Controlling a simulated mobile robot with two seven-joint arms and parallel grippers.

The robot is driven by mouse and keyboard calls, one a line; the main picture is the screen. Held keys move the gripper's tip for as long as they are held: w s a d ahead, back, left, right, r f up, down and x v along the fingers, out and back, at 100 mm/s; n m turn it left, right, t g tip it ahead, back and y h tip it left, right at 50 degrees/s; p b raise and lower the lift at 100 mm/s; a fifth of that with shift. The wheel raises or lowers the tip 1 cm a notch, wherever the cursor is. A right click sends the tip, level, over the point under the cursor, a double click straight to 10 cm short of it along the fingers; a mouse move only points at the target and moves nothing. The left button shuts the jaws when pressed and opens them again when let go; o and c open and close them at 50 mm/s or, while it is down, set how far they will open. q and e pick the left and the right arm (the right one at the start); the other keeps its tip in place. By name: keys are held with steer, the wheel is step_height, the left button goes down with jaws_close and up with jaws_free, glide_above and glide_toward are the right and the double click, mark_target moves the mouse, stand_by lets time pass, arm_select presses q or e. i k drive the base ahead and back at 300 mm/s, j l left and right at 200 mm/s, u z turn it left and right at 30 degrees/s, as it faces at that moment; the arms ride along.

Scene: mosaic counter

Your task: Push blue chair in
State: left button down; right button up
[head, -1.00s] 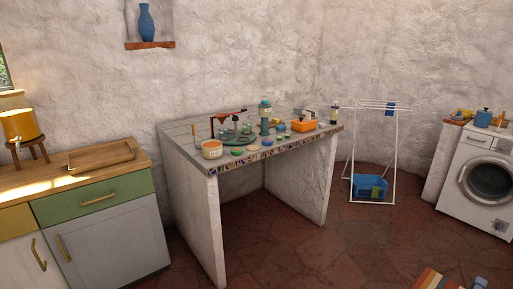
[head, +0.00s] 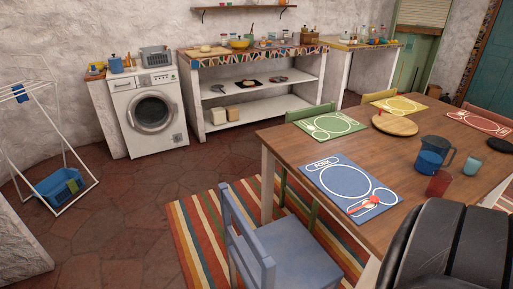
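The blue chair (head: 285,252) is at the bottom middle of the head view, on a striped rug. Its backrest is on the left and its seat reaches toward the wooden table (head: 287,149). The seat stands mostly out from the table's near left side, by the blue placemat (head: 349,187). The chair's lower legs are cut off by the frame. Neither gripper is in view. A dark rounded part at the lower right looks like part of my own body and hides the table's near right corner.
Striped rug (head: 200,235) lies under the chair. Open tiled floor (head: 115,215) spreads to the left. A drying rack (head: 52,150) with a blue basket and a washing machine (head: 149,112) stand farther back.

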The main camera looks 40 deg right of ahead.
mark_target(281, 253)
steer(key=i+j+z, duration=0.1)
steer(key=z, duration=0.35)
steer(key=i+j+z, duration=0.1)
steer(key=z, duration=0.3)
steer(key=j+z, duration=0.15)
steer(key=z, duration=0.3)
steer(key=i+j+z, duration=0.1)
steer(key=z, duration=0.35)
steer(key=j, duration=0.1)
